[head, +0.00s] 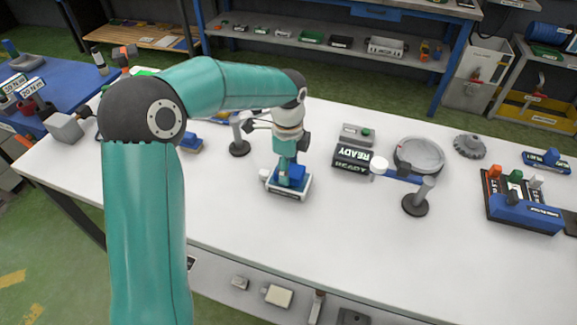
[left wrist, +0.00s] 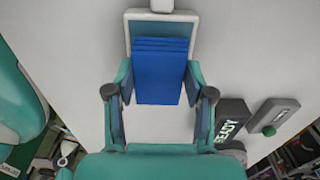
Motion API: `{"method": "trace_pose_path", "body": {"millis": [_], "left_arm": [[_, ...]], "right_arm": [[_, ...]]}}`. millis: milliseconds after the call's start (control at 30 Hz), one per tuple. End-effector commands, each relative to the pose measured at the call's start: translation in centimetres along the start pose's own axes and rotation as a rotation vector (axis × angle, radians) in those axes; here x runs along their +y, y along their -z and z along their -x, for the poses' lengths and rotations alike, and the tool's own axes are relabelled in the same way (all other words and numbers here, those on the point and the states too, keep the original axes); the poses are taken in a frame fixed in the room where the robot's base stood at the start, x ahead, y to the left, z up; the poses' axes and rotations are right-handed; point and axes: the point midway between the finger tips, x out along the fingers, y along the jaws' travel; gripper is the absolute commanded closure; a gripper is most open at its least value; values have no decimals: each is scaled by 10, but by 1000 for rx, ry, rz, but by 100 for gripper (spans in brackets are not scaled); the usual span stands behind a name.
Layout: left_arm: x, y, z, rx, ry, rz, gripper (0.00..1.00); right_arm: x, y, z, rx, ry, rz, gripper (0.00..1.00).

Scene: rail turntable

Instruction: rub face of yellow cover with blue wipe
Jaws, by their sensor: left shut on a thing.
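The blue wipe (head: 294,180) is a folded blue block over a white-rimmed tray (head: 276,191) near the middle of the white table. My left gripper (head: 290,172) points down with its fingers on either side of the wipe and is shut on it. In the left wrist view, the wipe (left wrist: 160,72) sits between the two fingers of my left gripper (left wrist: 161,88), overlapping the tray's rim (left wrist: 128,40). I cannot tell whether the wipe touches the tray floor. I cannot clearly make out a yellow cover in either view. My right gripper is not in view.
A black READY block (head: 352,159), a round grey dish (head: 419,155) and a dark-based post (head: 416,204) stand right of the tray. Another post (head: 239,146) stands left, close to my arm. The table front (head: 340,240) is clear.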

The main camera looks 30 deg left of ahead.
Motion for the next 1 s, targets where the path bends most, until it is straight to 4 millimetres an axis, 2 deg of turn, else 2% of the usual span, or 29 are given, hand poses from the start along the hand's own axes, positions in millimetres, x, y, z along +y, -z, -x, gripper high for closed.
{"method": "trace_pose_path", "body": {"millis": [1000], "left_arm": [[0,-1,-10,0,0,1,75]], "right_arm": [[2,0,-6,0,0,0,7]]}}
